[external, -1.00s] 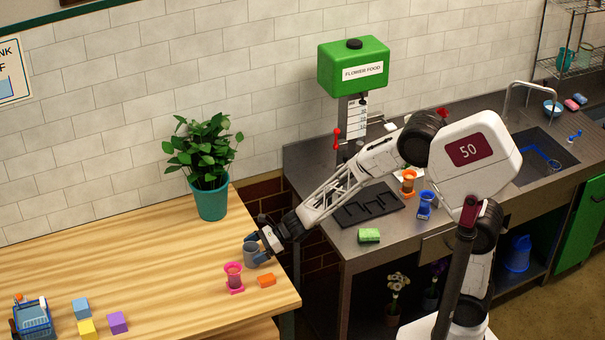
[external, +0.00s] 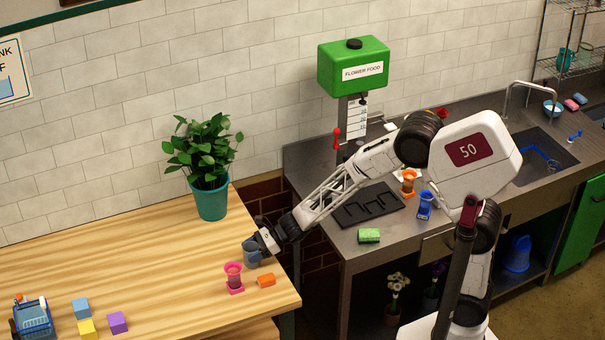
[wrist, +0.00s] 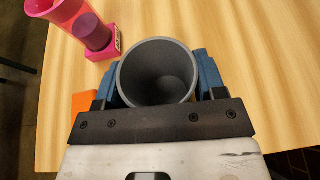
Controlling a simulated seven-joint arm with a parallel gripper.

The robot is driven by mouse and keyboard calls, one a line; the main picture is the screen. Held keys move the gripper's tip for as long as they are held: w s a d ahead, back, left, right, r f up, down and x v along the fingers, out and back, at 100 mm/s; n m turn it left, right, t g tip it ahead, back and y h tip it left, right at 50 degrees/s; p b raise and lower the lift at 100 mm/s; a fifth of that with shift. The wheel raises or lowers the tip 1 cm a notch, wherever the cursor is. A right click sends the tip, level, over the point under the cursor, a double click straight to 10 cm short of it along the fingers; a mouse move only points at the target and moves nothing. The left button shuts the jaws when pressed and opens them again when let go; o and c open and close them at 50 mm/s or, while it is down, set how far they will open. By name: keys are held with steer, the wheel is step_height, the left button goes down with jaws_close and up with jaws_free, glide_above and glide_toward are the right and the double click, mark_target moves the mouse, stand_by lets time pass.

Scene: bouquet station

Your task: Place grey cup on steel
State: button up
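The grey cup (external: 251,254) is upright at the right end of the wooden table. In the wrist view the cup (wrist: 158,72) sits between the two blue fingers of my gripper (wrist: 160,85), its open mouth facing the camera. Both fingers lie against its sides, and my gripper (external: 257,246) appears shut on it. The cup's base is hidden in the wrist view; it looks to be at table level. The steel counter (external: 372,238) stands to the right, across a gap from the table.
A pink hourglass-shaped holder (external: 233,278) and an orange block (external: 266,280) are close to the cup. A potted plant (external: 211,200) stands behind. The counter's front-left corner has bare room.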

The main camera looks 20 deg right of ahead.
steer(key=c, duration=0.5)
steer(key=shift+r, duration=0.1)
steer(key=shift+r, duration=0.8)
step_height(320, 180, up, 2)
steer(key=shift+r, duration=0.1)
steer(key=s+d, duration=0.3)
steer(key=d, duration=0.1)
steer(key=s+d, duration=0.4)
steer(key=s+d+r, duration=0.1)
steer(key=s+d, duration=0.2)
steer(key=d, duration=0.1)
steer(key=shift+s, duration=0.3)
